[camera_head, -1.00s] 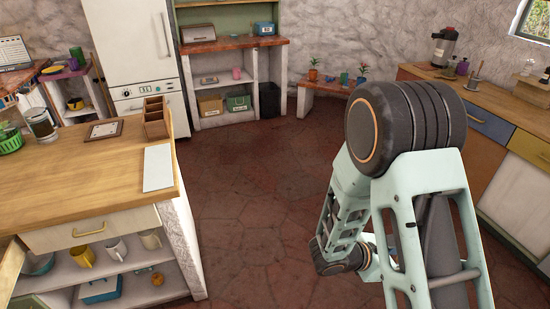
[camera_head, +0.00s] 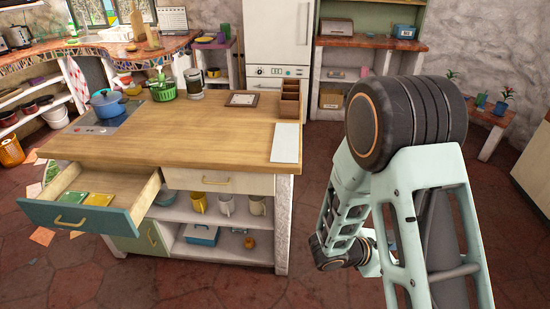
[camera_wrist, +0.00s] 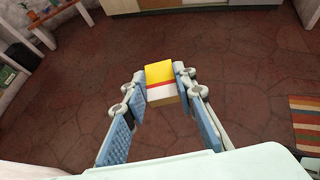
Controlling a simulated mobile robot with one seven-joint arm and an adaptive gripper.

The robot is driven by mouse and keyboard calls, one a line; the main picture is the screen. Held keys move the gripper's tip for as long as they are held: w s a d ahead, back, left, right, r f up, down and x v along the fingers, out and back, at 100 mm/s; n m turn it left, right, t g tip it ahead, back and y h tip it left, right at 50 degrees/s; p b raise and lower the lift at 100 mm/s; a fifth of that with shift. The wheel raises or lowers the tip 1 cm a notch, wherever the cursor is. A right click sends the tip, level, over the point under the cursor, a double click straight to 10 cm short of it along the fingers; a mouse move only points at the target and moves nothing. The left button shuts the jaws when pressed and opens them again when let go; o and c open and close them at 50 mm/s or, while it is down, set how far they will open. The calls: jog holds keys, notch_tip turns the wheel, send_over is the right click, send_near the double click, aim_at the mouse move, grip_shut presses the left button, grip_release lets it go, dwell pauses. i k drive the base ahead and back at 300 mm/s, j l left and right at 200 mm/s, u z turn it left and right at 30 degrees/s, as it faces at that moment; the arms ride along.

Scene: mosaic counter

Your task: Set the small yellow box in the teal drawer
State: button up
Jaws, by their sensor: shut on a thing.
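In the wrist view the small yellow box (camera_wrist: 160,76) has a yellow top, a red stripe and a pale lower part. My gripper (camera_wrist: 162,90) is shut on it, with one blue-padded finger on each side, and holds it above the dark red floor. In the head view the teal drawer (camera_head: 84,219) at the island's left is pulled open. Green and yellow flat items lie inside it, with bare wooden floor around them. My gripper and the box are hidden behind my arm in the head view.
Mugs stand on the shelf (camera_head: 190,216) below. Clear floor lies between the island and my arm.

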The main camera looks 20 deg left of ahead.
aim_at(139, 189)
jog(key=j+u, duration=0.45)
jog(key=i+j+u, duration=0.15)
jog(key=j+u, duration=0.25)
jog(key=i+j+u, duration=0.15)
jog(key=u, duration=0.3)
jog(key=i+j+u, duration=0.35)
jog(key=i+j, duration=0.15)
jog(key=j, duration=0.15)
jog(key=i+j, duration=1.4)
